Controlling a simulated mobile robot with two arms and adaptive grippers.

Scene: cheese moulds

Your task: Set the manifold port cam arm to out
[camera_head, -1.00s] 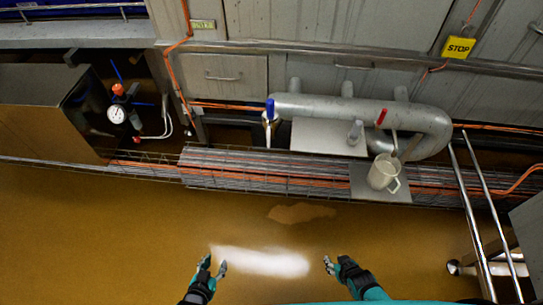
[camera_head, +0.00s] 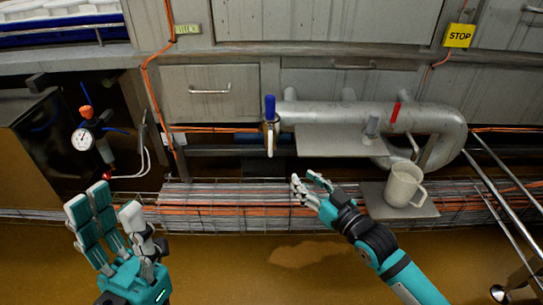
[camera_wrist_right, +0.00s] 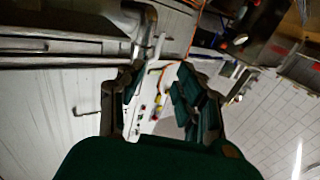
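A grey pipe manifold (camera_head: 340,114) runs along the cabinets at centre right, bending down at its right end. A blue-handled valve (camera_head: 269,125) is at its left end, with the handle upright. A red lever (camera_head: 395,111) stands up near the right. A small metal fitting (camera_head: 371,127) shows between them, above a grey plate. I cannot tell which part is the port cam arm or its position. My right gripper (camera_head: 306,184) is open and empty, below the manifold and apart from it; it also shows open in the right wrist view (camera_wrist_right: 158,85). My left gripper (camera_head: 103,211) is open and empty at lower left.
A pale jug (camera_head: 404,185) stands on a small grey shelf (camera_head: 376,203) right of my right gripper. A wire cable tray (camera_head: 230,193) runs below the manifold. A pressure gauge (camera_head: 82,139) is at left. Metal rails (camera_head: 505,215) slope at right.

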